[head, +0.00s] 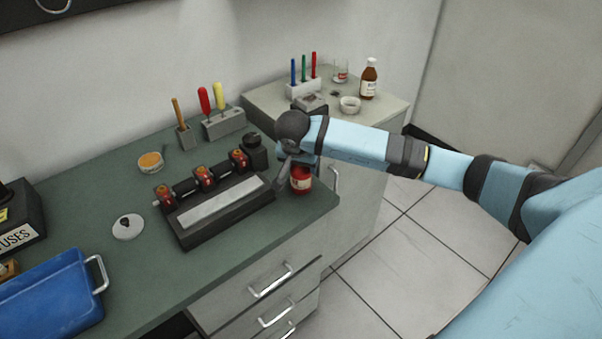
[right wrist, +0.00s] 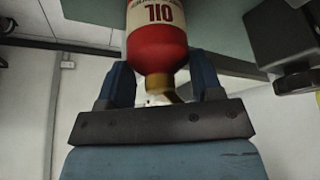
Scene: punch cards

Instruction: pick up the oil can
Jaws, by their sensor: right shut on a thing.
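The oil can (head: 301,180) is a small red can with a pale label, at the right front corner of the green bench top, right of the black punch device. In the right wrist view the can (right wrist: 158,48) shows its "OIL" label and a brass-coloured neck. My right gripper (head: 290,172) reaches the can from above, and its blue fingers (right wrist: 162,88) are shut on it around the neck end. Whether the can's base touches the bench is hard to tell. My left gripper is not in view.
The black punch device (head: 215,205) stands just left of the can. A blue tray (head: 50,295) lies at the left front, near a fuses box (head: 18,225). Screwdrivers in a grey block (head: 223,123) stand behind. A side cabinet holds a brown bottle (head: 369,80) and a white bowl (head: 350,104).

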